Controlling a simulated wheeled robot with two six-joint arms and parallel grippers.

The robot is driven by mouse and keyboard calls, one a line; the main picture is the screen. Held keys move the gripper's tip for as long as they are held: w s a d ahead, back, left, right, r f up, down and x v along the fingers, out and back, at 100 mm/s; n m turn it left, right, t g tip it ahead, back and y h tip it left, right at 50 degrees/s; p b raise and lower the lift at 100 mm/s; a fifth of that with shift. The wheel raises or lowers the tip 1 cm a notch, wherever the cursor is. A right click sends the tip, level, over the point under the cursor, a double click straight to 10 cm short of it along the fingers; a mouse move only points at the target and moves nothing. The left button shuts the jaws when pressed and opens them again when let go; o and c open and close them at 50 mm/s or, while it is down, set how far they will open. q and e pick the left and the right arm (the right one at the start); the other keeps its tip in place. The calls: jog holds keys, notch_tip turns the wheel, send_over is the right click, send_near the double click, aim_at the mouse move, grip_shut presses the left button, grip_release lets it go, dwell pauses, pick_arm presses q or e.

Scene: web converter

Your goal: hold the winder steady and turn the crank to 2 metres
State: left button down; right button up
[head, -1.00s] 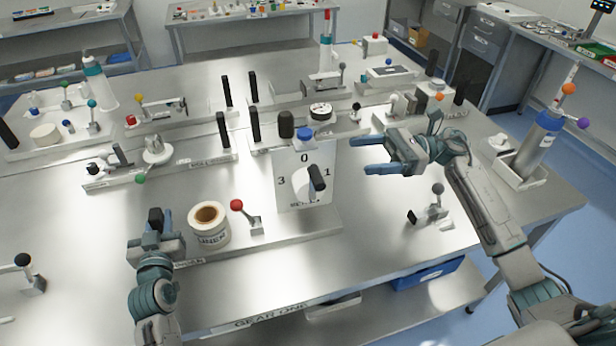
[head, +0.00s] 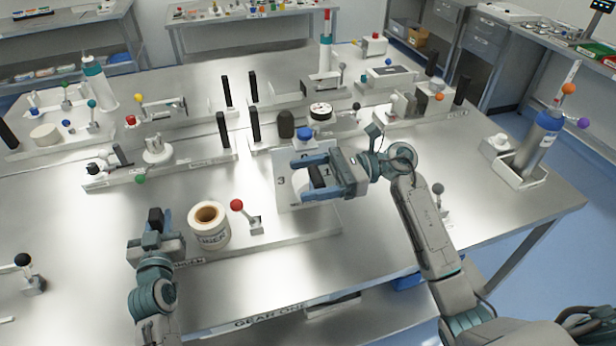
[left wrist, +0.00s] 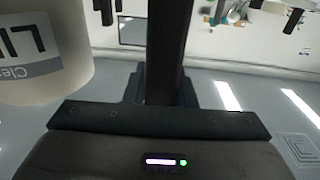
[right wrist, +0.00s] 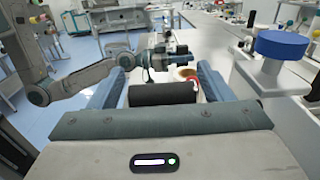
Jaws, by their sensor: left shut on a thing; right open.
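The winder stands at the front of the bench, with a white dial plate (head: 284,190) whose 3 still shows. My left gripper (head: 155,225) is shut on the black upright post (head: 155,214) at the winder's left end; the post also rises between the fingers in the left wrist view (left wrist: 167,45). My right gripper (head: 303,178) is open in front of the dial. The crank's black handle (right wrist: 163,93) lies between its spread fingers, with gaps at the sides. The gripper hides the crank arm and most dial numbers in the head view.
A white label roll (head: 208,226) and a red-knobbed lever (head: 238,205) stand between my grippers. A blue knob (right wrist: 282,44) is close to the right gripper's right finger. A grey-knobbed lever (head: 438,189) stands behind my right arm.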

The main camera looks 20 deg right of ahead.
jog(key=shift+a, duration=0.2)
jog(key=shift+f, duration=0.1)
jog(key=c, duration=1.3)
jog(key=shift+d, duration=0.1)
